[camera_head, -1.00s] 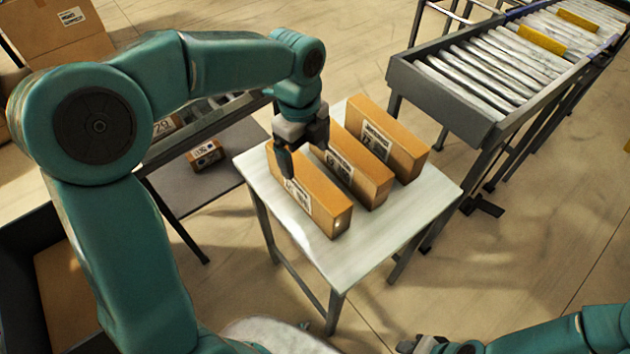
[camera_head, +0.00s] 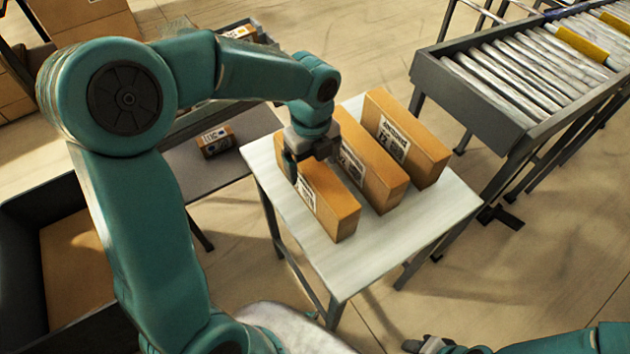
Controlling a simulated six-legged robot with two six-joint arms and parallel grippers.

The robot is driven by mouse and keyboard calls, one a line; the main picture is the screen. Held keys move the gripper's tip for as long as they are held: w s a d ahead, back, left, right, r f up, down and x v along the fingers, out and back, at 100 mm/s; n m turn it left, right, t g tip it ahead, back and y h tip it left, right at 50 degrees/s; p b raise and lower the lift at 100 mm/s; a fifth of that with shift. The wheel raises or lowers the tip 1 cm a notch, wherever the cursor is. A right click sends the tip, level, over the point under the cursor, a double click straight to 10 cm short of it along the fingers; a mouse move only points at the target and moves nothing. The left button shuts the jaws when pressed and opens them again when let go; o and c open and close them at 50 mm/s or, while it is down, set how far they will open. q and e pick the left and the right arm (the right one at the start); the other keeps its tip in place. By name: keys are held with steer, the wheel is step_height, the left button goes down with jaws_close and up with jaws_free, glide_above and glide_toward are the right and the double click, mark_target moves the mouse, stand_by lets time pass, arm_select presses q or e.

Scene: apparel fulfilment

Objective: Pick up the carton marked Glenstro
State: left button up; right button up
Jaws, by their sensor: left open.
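Three brown cartons stand side by side on a small white table (camera_head: 400,245): a left carton (camera_head: 335,205), a middle carton (camera_head: 375,180) and a right carton (camera_head: 425,155).
A roller conveyor (camera_head: 500,85) with yellow strips stands at the right. A small box (camera_head: 215,141) lies on a grey surface (camera_head: 190,165) left of the table. A dark bin (camera_head: 20,270) is at the left edge. The table's front part is clear.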

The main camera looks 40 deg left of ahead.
arm_select(q)
steer(key=shift+s+f, duration=0.1)
steer(key=shift+f, duration=0.15)
steer(key=f, duration=0.5)
steer(key=shift+w, duration=0.4)
steer(key=shift+s, duration=0.1)
steer(key=c, duration=1.4)
